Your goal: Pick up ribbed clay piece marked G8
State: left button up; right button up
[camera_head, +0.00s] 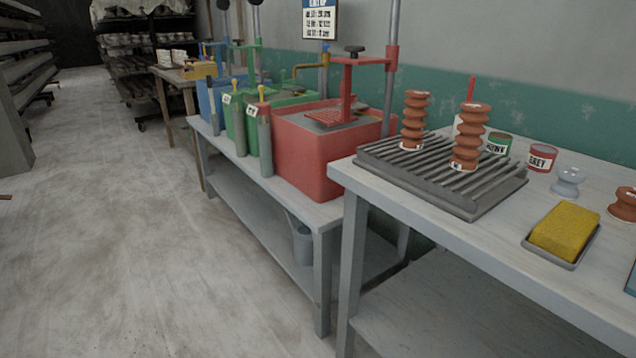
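Two ribbed, reddish-brown clay pieces stand upright on a dark slatted rack (440,178) on the near table. One ribbed clay piece (414,121) is at the rack's back left. The other ribbed clay piece (469,138) is nearer and to the right. Each has a small white label low on its body, too small to read, so I cannot tell which is marked G8. A short brown ribbed piece (624,206) sits at the right edge, partly cut off. Neither of my grippers shows in this view.
The near table (480,240) also holds a yellow sponge (566,230) in a tray, two small cans (541,157) and a pale grey ribbed piece (568,182). A red box machine (312,150) stands on the bench at left. The floor (150,250) at left is mostly clear.

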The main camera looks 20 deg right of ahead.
aim_at(466, 152)
jog(key=z, duration=1.25)
jog(key=i+j, duration=0.15)
jog(key=j, duration=0.15)
jog(key=i+j+z, duration=0.15)
jog(key=i+j, duration=0.05)
jog(key=j, duration=0.05)
